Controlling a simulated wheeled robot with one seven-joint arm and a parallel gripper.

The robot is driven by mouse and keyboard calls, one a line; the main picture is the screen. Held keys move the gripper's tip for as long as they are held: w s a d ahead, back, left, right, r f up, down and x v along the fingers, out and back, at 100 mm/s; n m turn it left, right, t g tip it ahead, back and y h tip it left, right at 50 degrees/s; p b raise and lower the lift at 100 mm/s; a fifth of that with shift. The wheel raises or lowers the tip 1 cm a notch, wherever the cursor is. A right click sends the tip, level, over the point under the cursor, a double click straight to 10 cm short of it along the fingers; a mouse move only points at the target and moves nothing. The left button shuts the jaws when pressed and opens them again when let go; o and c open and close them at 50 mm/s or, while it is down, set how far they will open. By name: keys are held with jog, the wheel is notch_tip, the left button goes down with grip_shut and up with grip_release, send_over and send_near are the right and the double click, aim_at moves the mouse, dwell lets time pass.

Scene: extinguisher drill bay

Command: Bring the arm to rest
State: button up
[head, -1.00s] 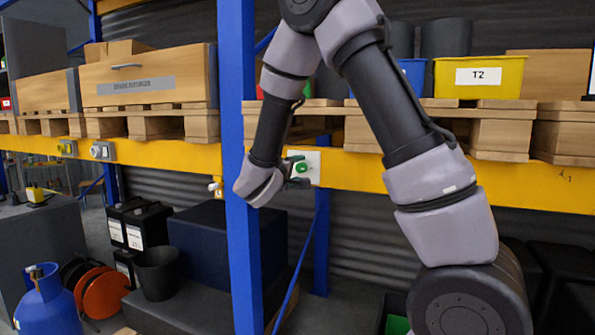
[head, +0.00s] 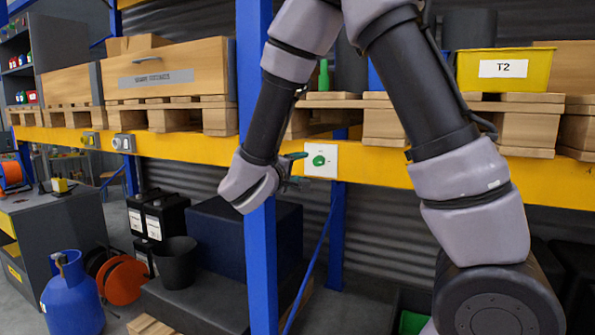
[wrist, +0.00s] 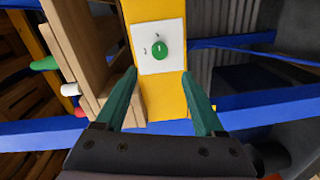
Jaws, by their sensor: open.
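My arm crosses the head view from the lower right, bends at the top, and comes down to my gripper (head: 302,170) near the blue rack post. In the wrist view my gripper (wrist: 165,100) is open, its two green fingers apart with nothing between them. A white plate with a round green knob (head: 319,160) is fixed on the yellow beam just right of the gripper. In the wrist view the green knob (wrist: 159,49) sits beyond the fingertips, apart from them.
A blue upright post (head: 255,110) stands close to my gripper. Above the yellow beam (head: 190,146) are pallets, wooden crates and a yellow bin marked T2 (head: 503,70). Below are a blue gas cylinder (head: 72,298), an orange reel (head: 126,281) and a dark bucket (head: 177,262).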

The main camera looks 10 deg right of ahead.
jog(key=s+d+m+g+y, duration=0.1)
jog(key=s+d+m+g, duration=0.4)
jog(key=d, duration=0.4)
jog(key=s+d+m+g+y, duration=0.1)
jog(key=s+d+m+g, duration=0.1)
jog(key=s+d+g, duration=0.55)
jog(key=s+a+r+m+t+y, duration=0.4)
jog(key=s+r+y, duration=0.4)
jog(key=y, duration=0.2)
jog(key=shift+s+m+t, duration=0.3)
jog(key=shift+m+t, duration=0.45)
jog(key=shift+m, duration=0.05)
jog(key=shift+a, duration=0.1)
